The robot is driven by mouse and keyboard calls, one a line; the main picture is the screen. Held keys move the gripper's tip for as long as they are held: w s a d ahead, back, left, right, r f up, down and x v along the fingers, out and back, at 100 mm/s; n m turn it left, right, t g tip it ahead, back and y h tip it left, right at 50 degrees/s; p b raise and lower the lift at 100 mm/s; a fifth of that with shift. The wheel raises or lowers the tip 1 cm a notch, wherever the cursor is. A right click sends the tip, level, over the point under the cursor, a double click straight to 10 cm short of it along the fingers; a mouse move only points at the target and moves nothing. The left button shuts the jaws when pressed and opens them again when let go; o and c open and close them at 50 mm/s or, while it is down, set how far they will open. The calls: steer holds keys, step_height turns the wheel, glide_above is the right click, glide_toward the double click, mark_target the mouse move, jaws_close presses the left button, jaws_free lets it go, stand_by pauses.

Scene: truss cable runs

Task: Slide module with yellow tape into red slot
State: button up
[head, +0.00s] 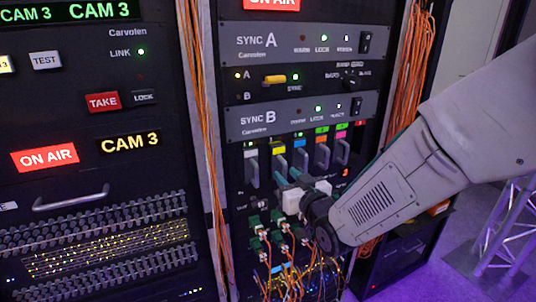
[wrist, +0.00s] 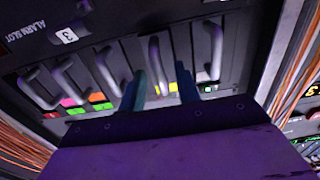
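The module with yellow tape (head: 278,149) sits in the row of modules under the SYNC B panel, second from the left. In the head view my gripper (head: 287,182) is in front of the module row. A red tag (head: 360,123) marks the slot at the right end of the row; my wrist view shows red (wrist: 50,115) at the left.
Neighbouring modules carry white (head: 250,153), blue (head: 300,143), orange (head: 321,140) and pink (head: 342,134) tape, with upright handles close together. Green connectors with orange cables (head: 258,225) hang below. Orange cable bundles (head: 205,120) run down both sides of the rack.

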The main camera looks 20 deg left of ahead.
jaws_close()
steer(key=shift+v, duration=2.25)
steer(key=shift+d, duration=0.1)
steer(key=shift+v, duration=2.2)
steer(key=shift+s, duration=0.1)
steer(key=shift+v, duration=2.2)
steer(key=shift+s, duration=0.1)
